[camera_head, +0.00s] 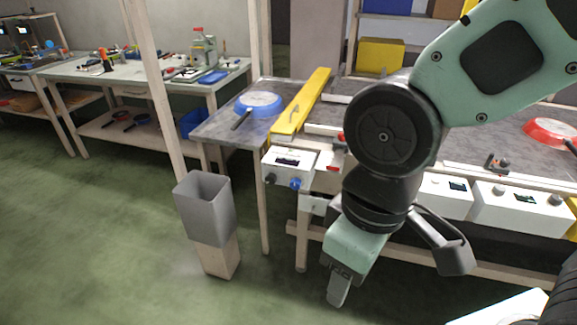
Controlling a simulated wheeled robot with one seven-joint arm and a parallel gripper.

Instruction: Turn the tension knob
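A white control box (289,163) on the front of the conveyor table carries a blue knob (295,183) and a dark knob (271,178). More white boxes with knobs (499,189) sit along the front edge to the right. I cannot tell which knob is the tension knob, as no label is readable. My gripper (338,290) hangs low in front of the table, right of and below the blue knob, pointing down and apart from the knobs. Its finger opening is not clear from this angle. My arm hides the middle of the conveyor.
A blue pan (258,104) lies at the table's left end beside a yellow guard bar (302,101). A red pan (551,132) is at the right. A grey bin (204,209) on a wooden post stands left of the control box. The green floor (90,240) at left is clear.

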